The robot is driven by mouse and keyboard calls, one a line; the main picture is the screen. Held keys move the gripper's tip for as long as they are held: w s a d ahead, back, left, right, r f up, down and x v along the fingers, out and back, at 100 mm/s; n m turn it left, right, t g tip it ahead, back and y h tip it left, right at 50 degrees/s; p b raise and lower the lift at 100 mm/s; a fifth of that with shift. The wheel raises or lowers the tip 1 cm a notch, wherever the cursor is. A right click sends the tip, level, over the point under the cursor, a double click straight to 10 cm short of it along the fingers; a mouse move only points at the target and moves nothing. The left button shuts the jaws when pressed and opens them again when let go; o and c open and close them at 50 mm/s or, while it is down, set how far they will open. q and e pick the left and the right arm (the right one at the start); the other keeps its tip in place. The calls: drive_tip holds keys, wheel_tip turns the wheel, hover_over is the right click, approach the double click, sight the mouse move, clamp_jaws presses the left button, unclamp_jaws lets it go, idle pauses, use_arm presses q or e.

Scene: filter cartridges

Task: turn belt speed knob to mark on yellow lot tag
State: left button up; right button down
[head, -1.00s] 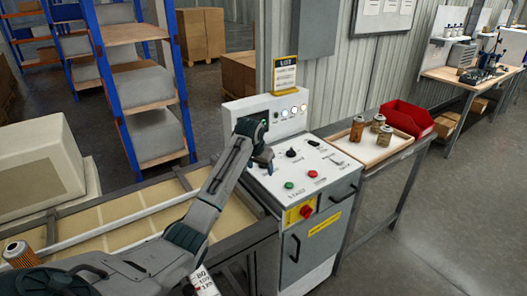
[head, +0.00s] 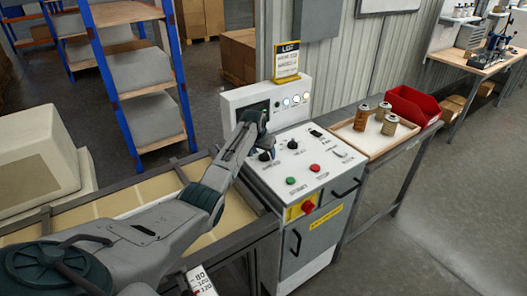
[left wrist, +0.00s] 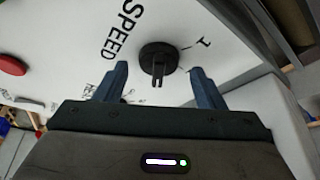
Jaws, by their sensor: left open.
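The black belt speed knob (left wrist: 158,60) sits on the white control panel, beside the printed word SPEED and a mark "1" in the left wrist view. It also shows in the head view (head: 265,156), close to my gripper. My left gripper (left wrist: 160,88) is open, its two blue-grey fingers on either side of the knob's near part, with gaps to it. In the head view the left gripper (head: 262,140) is over the panel's left part. The yellow lot tag (head: 287,62) stands on top of the console's back; its small print is not legible. My right gripper is not in view.
The panel (head: 300,160) also holds a green button (head: 291,181), a red button (head: 314,168) and another black knob (head: 293,145). A tray (head: 349,134) with cartridges and a red bin (head: 412,104) stand to the right. The conveyor (head: 120,195) lies left.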

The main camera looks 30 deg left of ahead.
use_arm(q)
drive_tip(key=shift+s+d, duration=0.1)
drive_tip(key=shift+d, duration=0.1)
drive_tip(key=shift+a+f, duration=0.1)
drive_tip(key=shift+f, duration=0.2)
drive_tip(key=c, duration=1)
drive_tip(key=shift+o, duration=0.2)
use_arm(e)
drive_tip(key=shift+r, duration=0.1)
